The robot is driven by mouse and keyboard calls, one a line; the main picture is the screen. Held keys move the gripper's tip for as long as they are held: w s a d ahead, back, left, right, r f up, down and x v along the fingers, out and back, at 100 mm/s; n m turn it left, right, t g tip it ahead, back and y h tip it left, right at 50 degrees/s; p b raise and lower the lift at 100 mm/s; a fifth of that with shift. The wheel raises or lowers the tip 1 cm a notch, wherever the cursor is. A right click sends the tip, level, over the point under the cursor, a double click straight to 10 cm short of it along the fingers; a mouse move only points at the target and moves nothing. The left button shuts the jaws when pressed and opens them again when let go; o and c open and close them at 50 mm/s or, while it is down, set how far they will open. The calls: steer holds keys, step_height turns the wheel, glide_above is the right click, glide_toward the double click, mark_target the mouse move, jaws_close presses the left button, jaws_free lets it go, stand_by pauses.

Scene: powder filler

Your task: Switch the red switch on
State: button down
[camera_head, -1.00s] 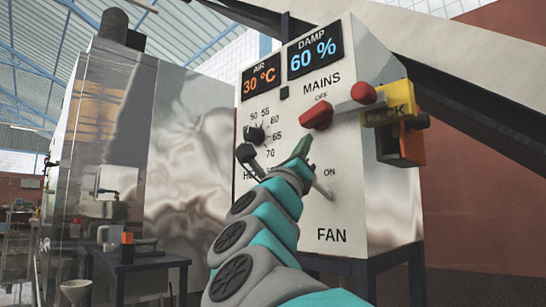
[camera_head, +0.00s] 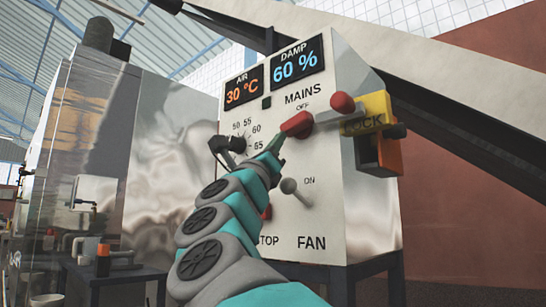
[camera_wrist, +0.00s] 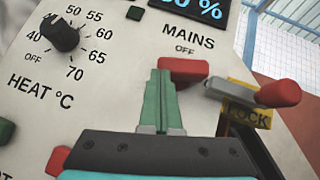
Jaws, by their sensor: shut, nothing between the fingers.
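The red switch (camera_head: 297,124) sits on the white panel below the words MAINS and OFF; an ON label is lower down. In the wrist view the red switch (camera_wrist: 188,68) lies crosswise just beyond my fingertips. My gripper (camera_head: 273,152) has dark green fingers, shut and empty. In the head view its tips are just below and left of the switch's left end. In the wrist view my gripper (camera_wrist: 160,76) overlaps the switch's left part and hides some of it. I cannot tell whether they touch.
Right of the switch are a grey lever with a red knob (camera_head: 342,102) and a yellow LOCK block (camera_head: 367,115). A black heat dial (camera_wrist: 61,34) is at the left. A grey fan lever (camera_head: 290,187) is below, near a red button (camera_head: 267,212) partly behind my arm.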

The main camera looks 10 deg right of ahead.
steer(key=m+g+h+b, duration=0.1)
steer(key=m+g+h, duration=0.1)
steer(key=m+g+h+b, duration=0.1)
steer(key=m+g, duration=0.1)
steer(key=m, duration=0.1)
steer(key=m+g+h+b, duration=0.1)
steer(key=m+h+b, duration=0.1)
steer(key=m, duration=0.1)
steer(key=shift+w+r+g+h, duration=0.3)
steer(key=shift+w+r+g, duration=0.05)
steer(key=shift+w+g, duration=0.05)
steer(key=shift+d, duration=0.1)
steer(key=w+d+f+b+v, duration=0.1)
steer(key=f+b+v, duration=0.1)
steer(key=b+v, duration=0.5)
steer(key=shift+v, duration=2.95)
steer(key=shift+w+f, duration=0.1)
steer(key=shift+w, duration=0.05)
